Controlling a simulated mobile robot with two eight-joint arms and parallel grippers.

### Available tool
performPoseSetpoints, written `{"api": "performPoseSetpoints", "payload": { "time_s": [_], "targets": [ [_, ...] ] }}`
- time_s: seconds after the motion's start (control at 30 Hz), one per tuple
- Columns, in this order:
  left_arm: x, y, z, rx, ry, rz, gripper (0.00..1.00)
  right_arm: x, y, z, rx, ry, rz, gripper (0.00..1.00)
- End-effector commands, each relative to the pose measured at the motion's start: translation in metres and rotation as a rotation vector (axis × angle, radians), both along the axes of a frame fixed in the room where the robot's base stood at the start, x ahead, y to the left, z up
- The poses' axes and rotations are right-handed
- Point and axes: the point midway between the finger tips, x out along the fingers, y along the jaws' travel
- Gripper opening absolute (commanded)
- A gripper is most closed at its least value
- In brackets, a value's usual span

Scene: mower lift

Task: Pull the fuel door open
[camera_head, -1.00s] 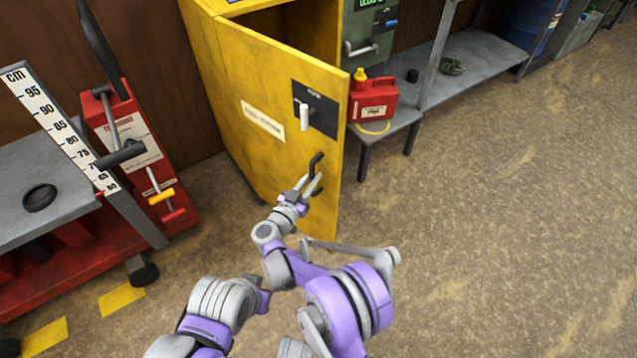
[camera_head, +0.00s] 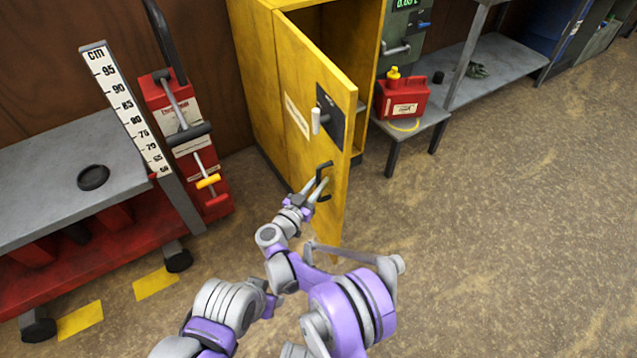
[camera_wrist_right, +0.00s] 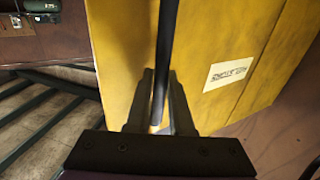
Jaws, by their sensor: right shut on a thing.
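The yellow fuel door (camera_head: 312,100) stands swung open from its yellow cabinet (camera_head: 258,60), and part of the dark interior shows. A white lever on a dark plate (camera_head: 330,115) is on the door, with a black bar handle (camera_head: 323,175) below it. My right gripper (camera_head: 318,188) is shut on this handle. In the right wrist view the dark handle bar (camera_wrist_right: 166,50) runs between the fingers (camera_wrist_right: 160,100), beside the yellow door (camera_wrist_right: 225,40). The other arm's links show at the bottom of the head view, but I cannot see the left gripper's fingers.
A red fuel can (camera_head: 403,97) stands on a low grey bench (camera_head: 440,112) right of the cabinet. A grey-topped red cart (camera_head: 50,160), a cm scale (camera_head: 125,110) and a red jack (camera_head: 190,140) are at left. The floor at right is clear.

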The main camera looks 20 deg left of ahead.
Motion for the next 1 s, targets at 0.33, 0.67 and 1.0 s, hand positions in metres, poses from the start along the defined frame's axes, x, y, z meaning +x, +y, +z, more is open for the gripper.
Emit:
{"api": "performPoseSetpoints", "payload": {
  "time_s": [0.33, 0.67, 1.0],
  "targets": [
    [0.0000, 0.0001, 0.0000, 0.000, 0.000, 0.000, 0.50, 0.0018, 0.0046, 0.0019, -0.003, -0.001, 0.013, 0.00],
    [0.0000, 0.0001, 0.0000, 0.000, 0.000, 0.000, 0.50, 0.0020, 0.0041, 0.0016, -0.003, -0.001, 0.013, 0.21],
    [0.0000, 0.0001, 0.0000, 0.000, 0.000, 0.000, 0.50, 0.0012, 0.0017, 0.0005, -0.001, 0.000, 0.007, 0.50]
  ]
}}
